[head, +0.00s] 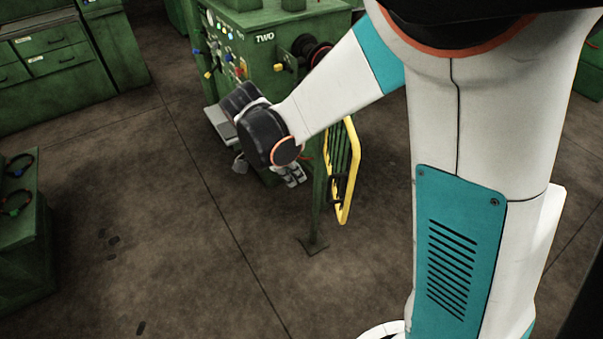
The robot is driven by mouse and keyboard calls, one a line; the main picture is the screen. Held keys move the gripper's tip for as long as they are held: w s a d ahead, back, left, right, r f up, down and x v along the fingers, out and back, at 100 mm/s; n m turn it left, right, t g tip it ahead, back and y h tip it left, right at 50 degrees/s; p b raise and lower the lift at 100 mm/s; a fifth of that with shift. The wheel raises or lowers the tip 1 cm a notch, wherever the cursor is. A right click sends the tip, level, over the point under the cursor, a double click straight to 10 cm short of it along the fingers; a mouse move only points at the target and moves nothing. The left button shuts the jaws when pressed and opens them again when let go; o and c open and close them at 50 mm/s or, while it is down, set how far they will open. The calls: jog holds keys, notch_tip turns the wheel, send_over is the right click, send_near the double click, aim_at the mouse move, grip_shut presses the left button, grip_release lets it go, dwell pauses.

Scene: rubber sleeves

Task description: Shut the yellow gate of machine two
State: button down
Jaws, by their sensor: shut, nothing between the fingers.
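Machine two (262,57) is a green machine at the top centre, with "TWO" in white on it. The yellow gate (345,172) is a barred frame beside a green post (317,200) that stands on the floor in front of the machine. The gate stands to the right of the post, seen nearly edge-on, and part of its top is behind my arm. My gripper (294,178) is below my dark wrist, just left of the post. It looks shut and empty. I cannot tell whether it touches the post or the gate.
Green drawer cabinets (50,60) stand at the upper left. A green bench (22,240) with ring-shaped items stands at the left edge. My arm hides much of the right side.

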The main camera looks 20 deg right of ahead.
jog(key=d+f+b, duration=0.2)
jog(key=d+f, duration=0.5)
jog(key=f, duration=0.1)
jog(key=shift+w, duration=0.2)
jog(key=shift+d, duration=0.1)
